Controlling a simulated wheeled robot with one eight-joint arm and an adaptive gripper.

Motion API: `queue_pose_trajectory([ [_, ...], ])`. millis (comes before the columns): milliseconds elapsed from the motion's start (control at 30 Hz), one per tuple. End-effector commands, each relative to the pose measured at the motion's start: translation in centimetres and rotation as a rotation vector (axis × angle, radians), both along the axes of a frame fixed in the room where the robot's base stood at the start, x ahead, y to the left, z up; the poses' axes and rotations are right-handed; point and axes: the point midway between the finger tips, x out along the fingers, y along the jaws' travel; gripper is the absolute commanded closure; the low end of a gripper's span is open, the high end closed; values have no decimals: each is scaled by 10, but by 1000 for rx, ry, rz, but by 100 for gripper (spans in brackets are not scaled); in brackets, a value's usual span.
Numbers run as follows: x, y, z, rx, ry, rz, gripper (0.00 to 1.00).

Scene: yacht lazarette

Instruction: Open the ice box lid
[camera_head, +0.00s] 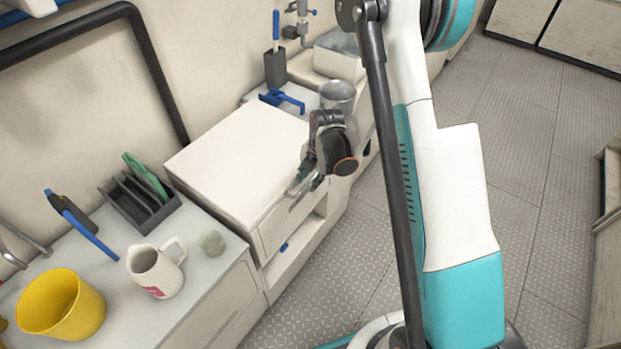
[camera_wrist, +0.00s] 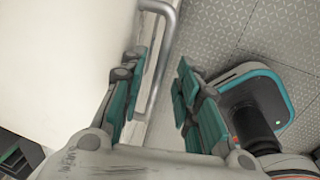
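The ice box is a white box built into the counter, and its broad flat white lid (camera_head: 235,160) lies level and looks shut. The lid also fills the left of the wrist view (camera_wrist: 65,50). A metal bar handle (camera_wrist: 166,60) runs along the lid's front edge. My gripper (camera_head: 308,180) is at that front edge in the head view. In the wrist view my gripper (camera_wrist: 161,62) is open, with its two teal-padded fingers apart and the handle between them, nearer the left finger. Whether a finger touches the handle I cannot tell.
A grey rack (camera_head: 140,200), a white mug (camera_head: 155,270) and a yellow bucket (camera_head: 62,303) stand on the left counter. A metal cup (camera_head: 338,96) and a blue clamp (camera_head: 282,100) are behind my gripper. The patterned floor (camera_head: 540,130) at right is clear.

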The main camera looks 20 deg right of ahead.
Motion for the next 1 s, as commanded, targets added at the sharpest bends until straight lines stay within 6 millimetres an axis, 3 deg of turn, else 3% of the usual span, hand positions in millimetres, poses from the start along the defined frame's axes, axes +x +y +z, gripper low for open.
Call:
queue_pose_trajectory([
  [100, 0, 0, 0, 0, 0, 0, 70],
  [233, 0, 0, 0, 0, 0, 0, 97],
  [267, 0, 0, 0, 0, 0, 0, 100],
  [633, 1, 1, 10, -10, 14, 1, 100],
  [767, 3, 3, 31, -34, 46, 2, 100],
  [1000, 17, 13, 101, -121, 163, 3, 100],
])
